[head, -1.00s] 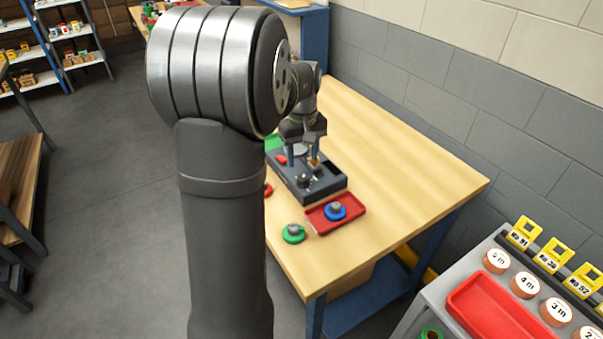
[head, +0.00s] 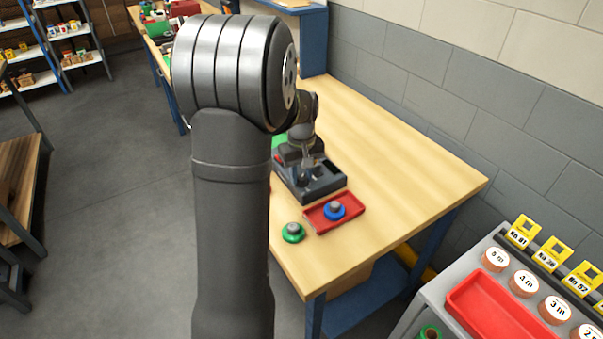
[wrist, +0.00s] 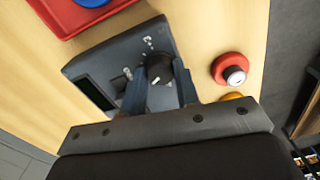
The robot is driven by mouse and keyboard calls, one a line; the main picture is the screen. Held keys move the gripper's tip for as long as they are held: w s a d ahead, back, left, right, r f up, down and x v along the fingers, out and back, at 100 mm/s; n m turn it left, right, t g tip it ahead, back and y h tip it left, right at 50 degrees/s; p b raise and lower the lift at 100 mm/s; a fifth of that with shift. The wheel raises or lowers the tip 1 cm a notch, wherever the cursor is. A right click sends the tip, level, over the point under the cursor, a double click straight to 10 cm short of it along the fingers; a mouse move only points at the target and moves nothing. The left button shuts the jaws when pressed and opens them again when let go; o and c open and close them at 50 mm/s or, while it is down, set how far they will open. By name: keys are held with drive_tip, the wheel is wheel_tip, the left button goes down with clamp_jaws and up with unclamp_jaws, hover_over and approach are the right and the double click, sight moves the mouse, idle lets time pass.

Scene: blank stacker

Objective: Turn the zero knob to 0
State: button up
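The zero knob (wrist: 157,70) is round and black, with a white pointer mark toward the gripper side in the wrist view. It sits on a dark grey instrument (wrist: 115,55) with small white markings beyond the knob and a dark display. The instrument is on the wooden table in the head view (head: 322,189). My gripper (wrist: 158,82) is over the instrument, its fingers apart on either side of the knob. Whether they touch it I cannot tell. The number by the pointer is too small to read. In the head view my wrist hides the knob.
A red tray (head: 354,208) with a blue-ringed piece (head: 334,210) stands in front of the instrument. A green-ringed piece (head: 293,231) is left of it. A red-ringed piece (wrist: 232,69) lies beside the instrument. The table's right side is clear.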

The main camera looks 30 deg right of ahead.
sight(301, 177)
idle(0.3)
drive_tip(key=shift+m, duration=2.8)
drive_tip(key=o, duration=1)
wheel_tip(301, 177, up, 17)
drive_tip(key=shift+r, duration=0.2)
